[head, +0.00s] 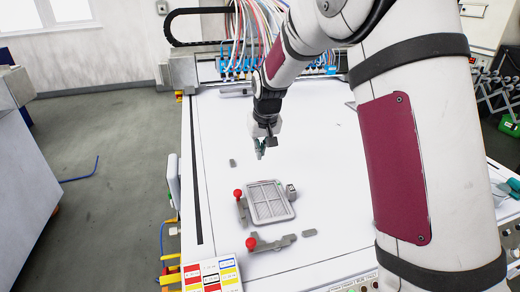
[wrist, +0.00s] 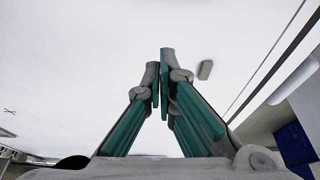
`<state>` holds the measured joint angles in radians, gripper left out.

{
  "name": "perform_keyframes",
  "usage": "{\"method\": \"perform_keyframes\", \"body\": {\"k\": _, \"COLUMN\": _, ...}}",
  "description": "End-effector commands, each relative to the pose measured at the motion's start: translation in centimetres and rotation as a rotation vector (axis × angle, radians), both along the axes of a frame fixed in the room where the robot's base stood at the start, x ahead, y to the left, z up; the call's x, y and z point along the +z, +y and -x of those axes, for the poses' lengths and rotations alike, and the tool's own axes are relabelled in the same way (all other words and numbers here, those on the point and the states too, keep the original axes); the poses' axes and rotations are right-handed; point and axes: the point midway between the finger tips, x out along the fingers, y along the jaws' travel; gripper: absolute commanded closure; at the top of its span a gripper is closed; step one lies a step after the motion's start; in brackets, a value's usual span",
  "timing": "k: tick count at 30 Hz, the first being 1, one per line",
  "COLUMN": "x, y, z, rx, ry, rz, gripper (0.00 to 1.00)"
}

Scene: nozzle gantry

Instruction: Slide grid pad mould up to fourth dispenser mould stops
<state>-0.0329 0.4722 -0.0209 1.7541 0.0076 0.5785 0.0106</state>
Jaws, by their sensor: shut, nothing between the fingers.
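The grid pad mould (head: 269,202), a grey rectangular frame with a ribbed grid, lies flat on the white table in the head view. Two grey stops or clamps with red knobs sit by it: one (head: 241,207) along its left side, the other (head: 270,243) in front of it. A small grey block (head: 291,192) is at its right edge. My gripper (head: 259,152) is beyond the mould, apart from it, pointing down. In the wrist view its green-padded fingers (wrist: 160,78) are shut with nothing between them. The mould is not visible there.
Dispensers with coloured tubes (head: 245,65) line the table's far end; I cannot tell which is fourth. A loose grey piece (head: 233,162) lies left of my gripper, another (head: 309,233) at front right. A coloured label panel (head: 212,273) is at front. White table between mould and dispensers is mostly clear.

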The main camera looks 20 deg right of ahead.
Motion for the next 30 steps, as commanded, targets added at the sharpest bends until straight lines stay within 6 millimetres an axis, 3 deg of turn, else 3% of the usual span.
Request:
{"method": "perform_keyframes", "body": {"k": 10, "x": -6.6, "y": 0.0, "z": -2.2, "rx": 0.0, "ry": 0.004, "rz": 0.0, "gripper": 1.0}}
{"method": "perform_keyframes", "body": {"k": 13, "x": -6.0, "y": 0.0, "z": -0.2, "rx": 0.0, "ry": 0.002, "rz": 0.0, "gripper": 1.0}}
{"method": "perform_keyframes", "body": {"k": 18, "x": -6.1, "y": 0.0, "z": 1.4, "rx": 0.0, "ry": 0.001, "rz": 0.0, "gripper": 1.0}}
{"method": "perform_keyframes", "body": {"k": 30, "x": -6.1, "y": 0.0, "z": 1.9, "rx": 0.0, "ry": 0.0, "rz": 0.0, "gripper": 1.0}}
